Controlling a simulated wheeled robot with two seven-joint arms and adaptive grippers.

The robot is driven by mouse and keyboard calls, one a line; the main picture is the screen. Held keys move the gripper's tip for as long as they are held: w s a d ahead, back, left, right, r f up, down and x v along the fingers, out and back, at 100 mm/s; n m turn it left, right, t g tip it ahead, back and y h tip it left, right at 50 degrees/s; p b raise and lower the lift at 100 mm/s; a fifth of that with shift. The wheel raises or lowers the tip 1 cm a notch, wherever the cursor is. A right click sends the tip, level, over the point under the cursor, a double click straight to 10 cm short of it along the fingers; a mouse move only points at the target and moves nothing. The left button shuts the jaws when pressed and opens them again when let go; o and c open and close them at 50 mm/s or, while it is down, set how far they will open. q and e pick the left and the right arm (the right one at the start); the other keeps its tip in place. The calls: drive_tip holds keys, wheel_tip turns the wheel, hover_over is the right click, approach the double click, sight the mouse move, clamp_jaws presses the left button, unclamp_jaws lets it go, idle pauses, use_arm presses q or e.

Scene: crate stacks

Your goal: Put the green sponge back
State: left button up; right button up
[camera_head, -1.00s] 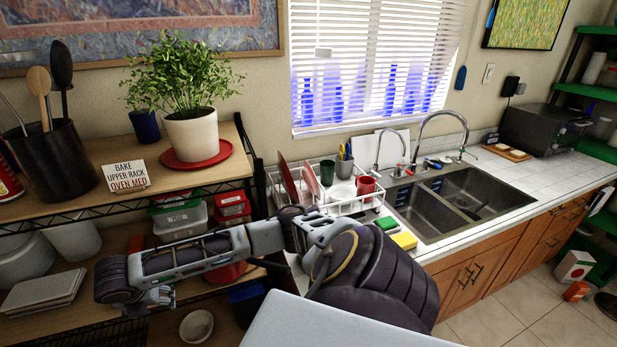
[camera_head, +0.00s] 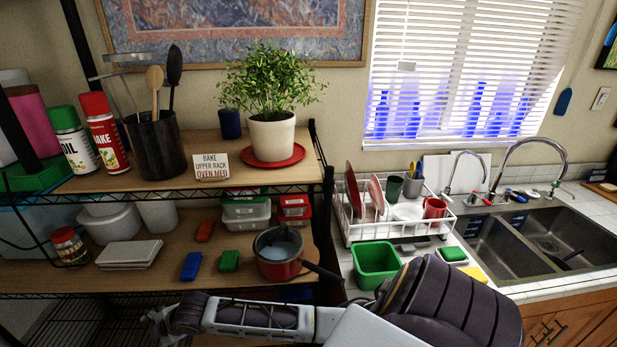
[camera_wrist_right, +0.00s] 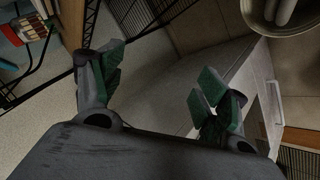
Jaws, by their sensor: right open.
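A green sponge (camera_head: 453,254) lies on the counter at the sink's left edge in the head view, beside a yellow sponge (camera_head: 474,273). A separate small green block (camera_head: 229,260) lies on the lower shelf; I cannot tell whether it is a sponge too. My right arm crosses the bottom of the head view, in front of the lower shelf and apart from both green things. In the right wrist view my right gripper (camera_wrist_right: 158,88) is open, with green pads on its fingers and nothing between them. No sponge is recognisable in that view. My left gripper is not in view.
A blue block (camera_head: 190,266), a red pot (camera_head: 280,266) with its handle sticking out right, and stacked white plates (camera_head: 129,254) sit on the lower shelf. A green bin (camera_head: 376,264) stands in front of the white dish rack (camera_head: 398,230). The double sink (camera_head: 500,246) is at right.

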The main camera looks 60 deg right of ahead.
drive_tip(key=s+d+f+m+g+h, duration=0.1)
drive_tip(key=s+d+f+m, duration=0.15)
drive_tip(key=f, duration=0.65)
drive_tip(key=s+d+f+m+h, duration=0.15)
drive_tip(key=d+f, duration=0.25)
drive_tip(key=f, duration=0.4)
drive_tip(key=s+d+f+m+g, duration=0.1)
drive_tip(key=s+d+f+m, duration=0.15)
drive_tip(key=s+f, duration=0.5)
drive_tip(key=s+d+f+m+g, duration=0.1)
drive_tip(key=s+d+f+m, duration=0.2)
drive_tip(key=f, duration=0.7)
drive_tip(key=s+d+f+m+g, duration=0.1)
drive_tip(key=s+f, duration=0.4)
drive_tip(key=s, duration=0.7)
drive_tip(key=s+d+f+m+g+h, duration=0.1)
drive_tip(key=s+f, duration=0.5)
drive_tip(key=s, duration=0.7)
drive_tip(key=s+d+f+m+g, duration=0.1)
drive_tip(key=s+f, duration=0.5)
drive_tip(key=s, duration=0.7)
drive_tip(key=shift+s+m+g, duration=0.25)
drive_tip(key=shift+m+g, duration=0.3)
drive_tip(key=shift+g, duration=0.15)
